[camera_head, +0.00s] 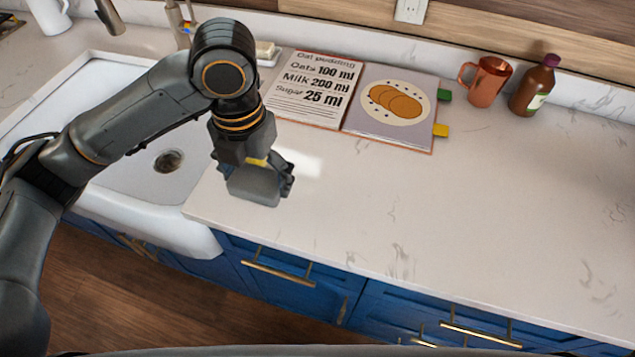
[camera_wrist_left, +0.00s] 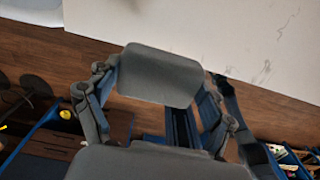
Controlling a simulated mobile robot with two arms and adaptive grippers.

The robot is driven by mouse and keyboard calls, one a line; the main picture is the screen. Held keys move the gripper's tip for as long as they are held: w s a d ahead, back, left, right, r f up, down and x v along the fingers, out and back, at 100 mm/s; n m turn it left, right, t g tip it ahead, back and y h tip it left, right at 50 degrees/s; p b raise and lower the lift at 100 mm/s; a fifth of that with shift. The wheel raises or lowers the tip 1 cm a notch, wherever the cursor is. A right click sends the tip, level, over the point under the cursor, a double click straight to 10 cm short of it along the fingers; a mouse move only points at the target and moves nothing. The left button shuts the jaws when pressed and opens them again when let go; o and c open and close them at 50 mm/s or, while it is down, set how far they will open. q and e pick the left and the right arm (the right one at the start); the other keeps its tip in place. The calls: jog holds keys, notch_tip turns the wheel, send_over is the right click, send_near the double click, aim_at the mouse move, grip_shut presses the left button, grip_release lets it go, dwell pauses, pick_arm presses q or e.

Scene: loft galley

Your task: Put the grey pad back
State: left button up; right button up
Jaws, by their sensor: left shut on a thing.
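My left gripper (camera_head: 258,180) reaches over the counter from the left, above the area near the sink's right edge and the counter's front edge. It is shut on the grey pad (camera_head: 253,187), a small flat piece with rounded corners. In the left wrist view the grey pad (camera_wrist_left: 160,75) sits between the two fingers, with wood floor and the white counter edge behind it. The gripper hides part of the pad. My right gripper is not in view.
The white sink (camera_head: 130,195) lies left of the gripper. An open recipe book (camera_head: 350,98) lies at the back, with a copper mug (camera_head: 487,82) and a brown bottle (camera_head: 534,86) to its right. The counter's middle and right (camera_head: 480,200) are clear. Blue drawers (camera_head: 385,305) are below.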

pick_arm(q)
jog(key=w+d+f+p, duration=0.2)
jog(key=w+d+f, duration=0.15)
jog(key=d, duration=0.25)
send_over(318, 194)
jog(key=f, duration=0.5)
jog(key=shift+s+a+p, duration=0.1)
jog(key=shift+a+p, duration=0.1)
jog(key=shift+p, duration=0.2)
jog(key=f+p, duration=0.1)
jog(key=f, duration=0.2)
jog(key=shift+d+f+p, duration=0.2)
jog(key=shift+f+p, duration=0.1)
jog(key=shift+p, duration=0.05)
jog(key=shift+f, duration=0.1)
jog(key=shift+f, duration=0.1)
jog(key=o, duration=1)
